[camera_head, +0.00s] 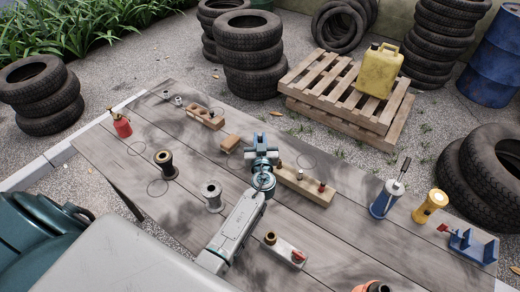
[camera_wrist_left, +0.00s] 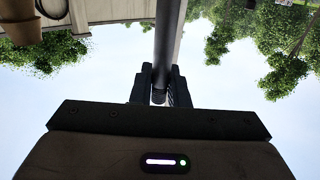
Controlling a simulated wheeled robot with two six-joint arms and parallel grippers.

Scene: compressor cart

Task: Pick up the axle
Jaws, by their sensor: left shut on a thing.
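The axle (camera_wrist_left: 168,38) shows in the left wrist view as a dark grey rod. It runs from the top edge down between the fingers of my left gripper (camera_wrist_left: 160,88). The gripper is shut on it, near its lower end in that picture. In the head view my left gripper (camera_head: 261,140) is over the middle of the workbench (camera_head: 130,160), and I cannot make out the axle there. My right gripper is not in view.
A wooden block with pegs (camera_head: 310,189) lies close right of my left gripper. Metal spools (camera_head: 213,196), a red bottle (camera_head: 121,125), a blue-based tool (camera_head: 384,200) and a yellow flashlight (camera_head: 430,206) stand around. Tyres and a pallet (camera_head: 345,90) are beyond the bench.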

